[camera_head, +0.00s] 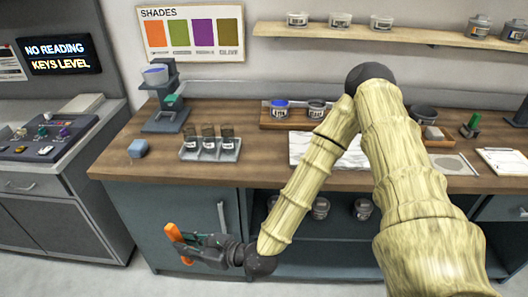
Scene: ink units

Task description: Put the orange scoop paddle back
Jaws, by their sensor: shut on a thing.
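The orange scoop paddle (174,234) shows as a slim orange piece at the end of my arm, in front of the blue-grey cabinet door and below the counter's front edge. My gripper (186,247) is shut on it and holds it tilted, clear of the counter. The gripper's fingers hide part of the paddle. My arm crosses the right half of the view and hides part of the counter.
The wooden counter (115,162) carries a grey stand (168,118) with a bowl, a tray of dark jars (211,155), a blue block (138,148) and a wooden tray (268,123) of ink pots. A sign (60,54) reads "NO READING KEYS LEVEL". A shelf (345,32) hangs above.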

